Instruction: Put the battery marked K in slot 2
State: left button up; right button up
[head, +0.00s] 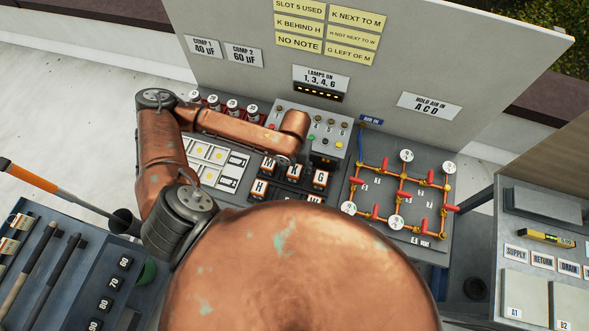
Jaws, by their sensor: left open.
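Lettered orange-and-black batteries stand in two rows in a dark rack on the grey bench. One battery at the back left (268,165) has a letter that looks like M, battery G (320,179) is at the back right, and battery H (260,188) is at the front left. A battery at the front right (315,199) is partly cut off by my body. I cannot make out a K for certain. My left gripper (294,168) hangs from the copper wrist over the middle of the back row, mostly hidden by the wrist; it is open. My right gripper is out of view. Slot 2 cannot be identified.
A grey numbered panel (337,130) with lamps stands behind the rack. A pipe frame with gauges (407,156) fills the right. Yellow notes (299,8) and a lamp sign (321,78) are on the back wall.

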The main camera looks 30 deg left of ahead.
aim_at(295, 170)
pick_arm(q)
notch_tip(295, 170, up, 10)
jog(key=shift+r+p, duration=0.15)
jog(key=shift+p, duration=0.15)
